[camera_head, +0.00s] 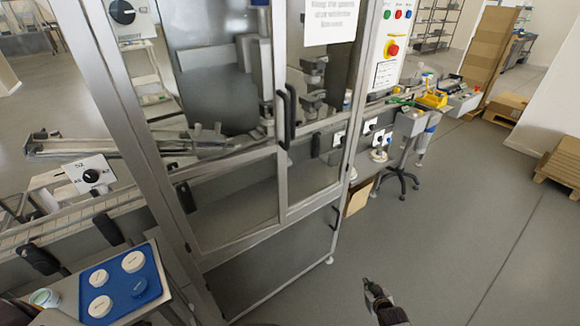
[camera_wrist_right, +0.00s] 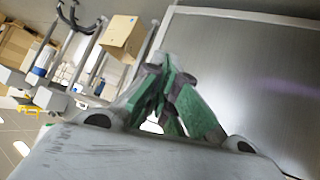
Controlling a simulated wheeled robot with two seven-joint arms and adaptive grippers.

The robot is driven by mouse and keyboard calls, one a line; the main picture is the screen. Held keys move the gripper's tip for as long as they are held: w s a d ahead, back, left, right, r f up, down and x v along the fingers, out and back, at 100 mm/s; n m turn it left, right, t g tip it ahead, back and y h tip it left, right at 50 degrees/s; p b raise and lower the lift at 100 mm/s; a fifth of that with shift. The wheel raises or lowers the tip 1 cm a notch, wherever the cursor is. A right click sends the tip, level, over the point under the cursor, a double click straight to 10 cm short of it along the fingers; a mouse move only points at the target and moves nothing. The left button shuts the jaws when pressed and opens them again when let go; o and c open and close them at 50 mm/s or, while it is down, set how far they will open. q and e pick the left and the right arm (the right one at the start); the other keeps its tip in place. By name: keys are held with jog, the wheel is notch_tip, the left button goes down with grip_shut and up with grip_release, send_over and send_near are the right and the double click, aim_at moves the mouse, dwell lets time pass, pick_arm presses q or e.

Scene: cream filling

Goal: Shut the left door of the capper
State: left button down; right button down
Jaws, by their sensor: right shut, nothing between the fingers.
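The capper (camera_head: 245,290) is a tall metal-framed cabinet with clear doors in the middle of the head view. Its left door (camera_head: 230,205) meets the right door (camera_head: 315,180) at the middle, and their dark handles (camera_head: 281,119) stand side by side. The left door looks about flush with the frame; I cannot tell if a small gap is left. My right gripper (camera_head: 371,288) is low in front of the capper, to the right of it, apart from the doors. In the right wrist view its green-padded fingers (camera_wrist_right: 165,100) are together and empty. My left gripper is out of view.
A blue tray (camera_head: 112,270) with white round lids is at the lower left, beside a conveyor (camera_head: 65,222). Cardboard boxes (camera_head: 563,160) are at the far right.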

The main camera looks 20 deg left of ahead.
aim_at(284, 160)
jog(key=w+a+r+n+t+y, duration=0.1)
jog(key=w+a+r, duration=0.1)
jog(key=a+r, duration=0.45)
jog(key=w+a+r+t+y, duration=0.1)
jog(key=w+a+r+y, duration=0.15)
jog(key=r, duration=0.75)
jog(key=w+a+r+n+t+y, duration=0.1)
jog(key=a+r, duration=0.4)
jog(key=r, duration=0.3)
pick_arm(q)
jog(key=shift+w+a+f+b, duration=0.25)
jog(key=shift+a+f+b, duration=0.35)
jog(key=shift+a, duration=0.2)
pick_arm(e)
jog(key=s+a+r+y, duration=0.2)
jog(key=s+a+r, duration=0.3)
jog(key=r, duration=0.7)
jog(key=s+a+r+n+y, duration=0.1)
jog(key=s+a+r+y, duration=0.2)
jog(key=r, duration=0.9)
jog(key=shift+s+a+n, duration=0.3)
jog(key=shift+s+a, duration=0.55)
jog(key=shift+s, duration=0.15)
jog(key=shift+w+a, duration=0.1)
